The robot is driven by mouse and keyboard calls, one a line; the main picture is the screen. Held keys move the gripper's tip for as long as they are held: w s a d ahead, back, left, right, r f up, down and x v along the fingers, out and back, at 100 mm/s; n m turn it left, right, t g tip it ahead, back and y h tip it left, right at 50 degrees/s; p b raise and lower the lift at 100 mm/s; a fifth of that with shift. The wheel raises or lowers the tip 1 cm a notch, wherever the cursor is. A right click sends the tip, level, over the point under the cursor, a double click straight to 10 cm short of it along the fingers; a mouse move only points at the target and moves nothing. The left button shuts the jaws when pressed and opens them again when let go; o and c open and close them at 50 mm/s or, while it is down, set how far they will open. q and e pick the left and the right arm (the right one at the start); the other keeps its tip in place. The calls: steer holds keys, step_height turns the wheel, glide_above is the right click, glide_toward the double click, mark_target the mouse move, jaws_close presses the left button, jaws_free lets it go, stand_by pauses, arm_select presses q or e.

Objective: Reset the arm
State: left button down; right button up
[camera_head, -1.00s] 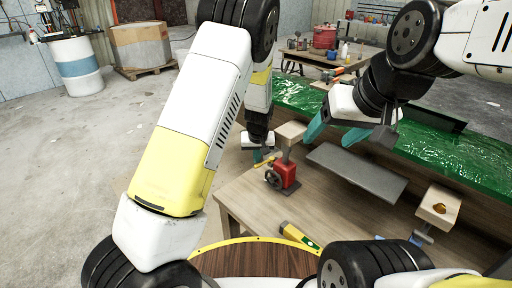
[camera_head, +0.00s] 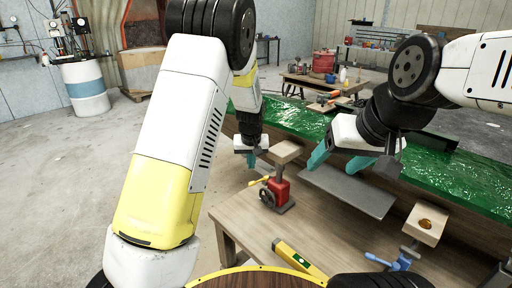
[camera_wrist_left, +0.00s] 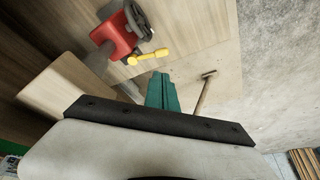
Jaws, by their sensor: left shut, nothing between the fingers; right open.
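My left gripper (camera_head: 251,158) hangs at the left end of the workbench (camera_head: 250,225), beside a red clamp-like device (camera_head: 276,192) with a handwheel and a wooden block on top. In the left wrist view its teal fingers (camera_wrist_left: 162,92) are together with nothing between them. The red device (camera_wrist_left: 115,32) and its yellow handle (camera_wrist_left: 147,57) show just beyond the fingers, apart from them. My right gripper (camera_head: 340,165) is open and empty above a grey plate (camera_head: 346,190) on the bench.
A yellow level (camera_head: 298,258) lies at the near edge. A wooden block (camera_head: 426,222) on a blue clamp stands right. A hammer (camera_wrist_left: 205,92) lies near the left fingers. Open floor (camera_head: 70,190) lies left.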

arm_select(q)
steer(key=s+a+r+h, duration=0.2)
steer(key=s+a+r, duration=0.2)
steer(key=s+r, duration=0.5)
steer(key=s+a+r, duration=0.2)
steer(key=s+r, duration=0.2)
steer(key=s, duration=0.3)
steer(key=s+a+r+m+t, duration=0.1)
steer(key=s+r, duration=0.3)
steer(key=s, duration=0.4)
steer(key=s+a+r+t, duration=0.1)
steer(key=s+a+r, duration=0.2)
steer(key=s, duration=0.5)
steer(key=shift+a+r, duration=0.25)
steer(key=shift+r, duration=0.65)
